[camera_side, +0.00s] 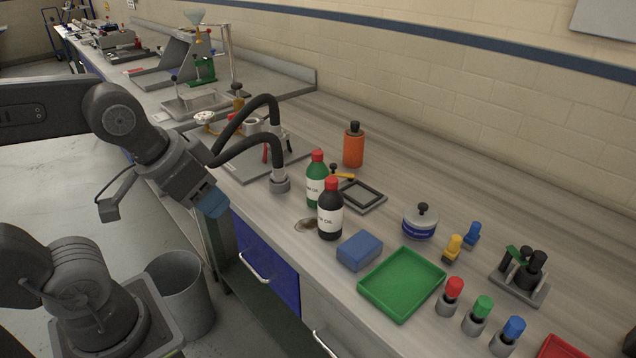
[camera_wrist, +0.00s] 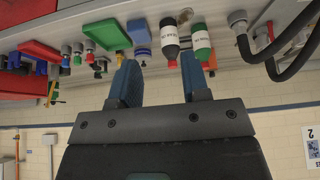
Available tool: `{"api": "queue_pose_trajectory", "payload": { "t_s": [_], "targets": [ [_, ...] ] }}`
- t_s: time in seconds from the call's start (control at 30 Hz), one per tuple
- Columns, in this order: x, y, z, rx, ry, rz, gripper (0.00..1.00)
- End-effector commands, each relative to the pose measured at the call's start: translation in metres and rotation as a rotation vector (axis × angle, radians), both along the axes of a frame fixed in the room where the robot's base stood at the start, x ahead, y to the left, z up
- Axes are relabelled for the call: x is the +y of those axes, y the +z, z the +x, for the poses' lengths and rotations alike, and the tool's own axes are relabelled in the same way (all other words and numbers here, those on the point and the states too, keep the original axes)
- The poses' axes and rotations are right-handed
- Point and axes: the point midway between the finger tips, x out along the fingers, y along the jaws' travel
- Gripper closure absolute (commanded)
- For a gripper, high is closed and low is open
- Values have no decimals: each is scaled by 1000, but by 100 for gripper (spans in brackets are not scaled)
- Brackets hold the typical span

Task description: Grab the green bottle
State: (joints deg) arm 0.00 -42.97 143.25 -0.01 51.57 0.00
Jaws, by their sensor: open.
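The green bottle (camera_side: 317,180) has a red cap and a white label. It stands upright on the bench, partly hidden behind a black bottle (camera_side: 330,210) with a red cap. In the wrist view, which is upside down, the green bottle (camera_wrist: 202,46) is right of the black bottle (camera_wrist: 170,44), close beside it. My gripper (camera_side: 213,203) is left of both bottles in the side view, in front of the bench edge and apart from them. Its blue fingers (camera_wrist: 158,80) are spread with nothing between them.
A blue block (camera_side: 360,250) and green tray (camera_side: 402,284) lie right of the bottles. An orange bottle (camera_side: 353,145) and a dark square frame (camera_side: 362,196) are behind. Black curved hoses (camera_side: 262,140) rise on the left. A grey bin (camera_side: 182,290) stands below on the floor.

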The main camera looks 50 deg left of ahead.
Motion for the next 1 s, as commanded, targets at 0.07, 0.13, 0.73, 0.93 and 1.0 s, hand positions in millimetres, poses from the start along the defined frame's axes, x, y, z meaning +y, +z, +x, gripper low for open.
{"api": "queue_pose_trajectory", "payload": {
  "t_s": [0.07, 0.13, 0.73, 0.93, 1.0],
  "targets": [
    [0, 0, 0, 0, 0, 0, 57],
    [0, 0, 0, 0, 0, 0, 57],
    [3, 18, 20, 33, -91, 54, 41],
    [17, 59, 87, 140, -401, 202, 41],
    [24, 69, 114, 180, -529, 249, 41]
  ]
}}
